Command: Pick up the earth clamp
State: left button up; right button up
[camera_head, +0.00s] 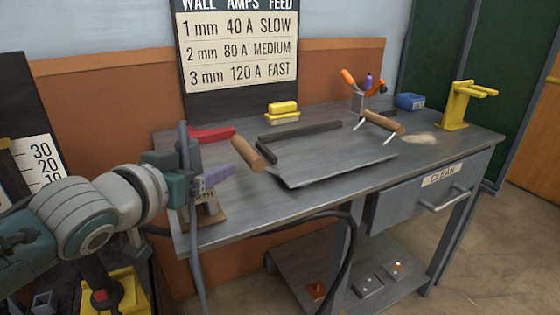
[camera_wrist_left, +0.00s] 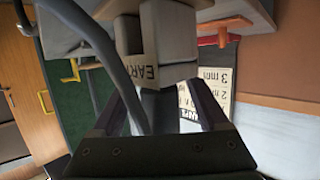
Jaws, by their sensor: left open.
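The earth clamp shows as a grey upright piece at the left end of the workbench (camera_head: 330,215), over a small brown base, and is mostly hidden by my gripper. In the left wrist view a pale grey block (camera_wrist_left: 168,45) carries a label starting "EAR"; I cannot tell whether it is the clamp or its stand. My left gripper (camera_head: 208,180) is open and level at the block. In the wrist view its two dark fingers (camera_wrist_left: 163,100) stand on either side of a grey part under the block, with gaps visible. The right gripper is not in view.
A thick grey cable (camera_wrist_left: 95,45) passes close to one finger and hangs off the bench's left end. A red piece (camera_head: 210,133) and a yellow block (camera_head: 283,108) lie behind.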

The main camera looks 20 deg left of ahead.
pick_arm(q)
jog(key=shift+c, duration=0.4)
grip_shut()
